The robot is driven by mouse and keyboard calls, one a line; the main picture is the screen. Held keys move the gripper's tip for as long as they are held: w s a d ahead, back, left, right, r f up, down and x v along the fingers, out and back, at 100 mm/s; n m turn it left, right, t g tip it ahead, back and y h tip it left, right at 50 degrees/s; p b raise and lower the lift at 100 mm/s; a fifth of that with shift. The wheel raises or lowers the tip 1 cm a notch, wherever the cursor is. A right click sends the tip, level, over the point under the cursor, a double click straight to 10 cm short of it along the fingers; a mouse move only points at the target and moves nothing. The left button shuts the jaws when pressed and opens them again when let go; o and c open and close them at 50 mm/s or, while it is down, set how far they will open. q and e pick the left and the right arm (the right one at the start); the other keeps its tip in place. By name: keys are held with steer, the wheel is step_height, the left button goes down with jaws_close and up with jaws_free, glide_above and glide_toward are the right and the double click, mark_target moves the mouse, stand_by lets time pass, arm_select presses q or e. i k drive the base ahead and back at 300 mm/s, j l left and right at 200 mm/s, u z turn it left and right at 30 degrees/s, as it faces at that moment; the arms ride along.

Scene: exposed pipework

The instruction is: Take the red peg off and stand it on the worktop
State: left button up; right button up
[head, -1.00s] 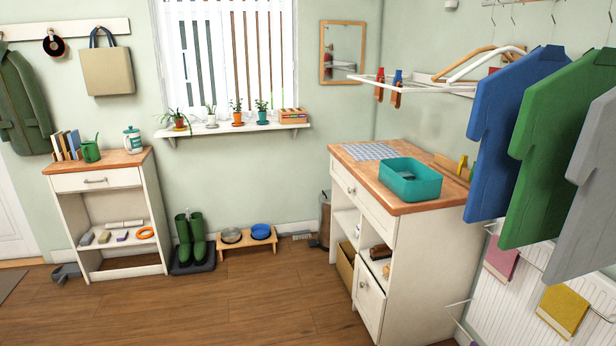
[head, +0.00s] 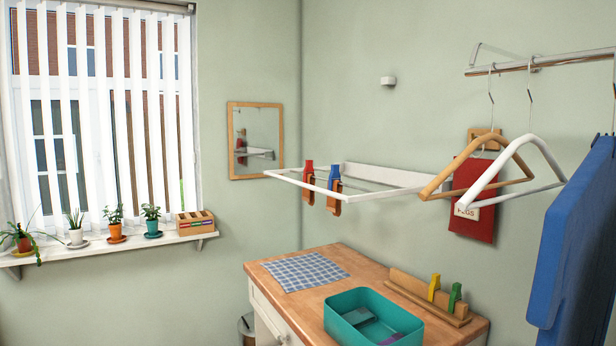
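The red peg (head: 308,184) is clipped upright on the front bar of the white wall drying rack (head: 375,193), its wooden part hanging below the bar. A blue peg (head: 335,188) is clipped on the same bar just to its right. The wooden worktop (head: 255,270) is below the rack, on top of a white cabinet. Neither of my grippers shows in the head view.
On the worktop are a checked cloth (head: 305,271), a teal bin (head: 350,302) with items inside, and a wooden rail (head: 408,286) with yellow and green pegs. Hangers (head: 480,175), a red pegs bag (head: 472,200) and a blue garment (head: 570,245) hang at the right.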

mark_target(309, 168)
steer(key=i+j, duration=0.15)
steer(key=j, duration=0.15)
steer(key=i+j, duration=0.15)
steer(key=j, duration=0.2)
steer(key=i+j+z, duration=0.1)
steer(key=j, duration=0.2)
steer(key=i+j, duration=0.2)
steer(key=j, duration=0.15)
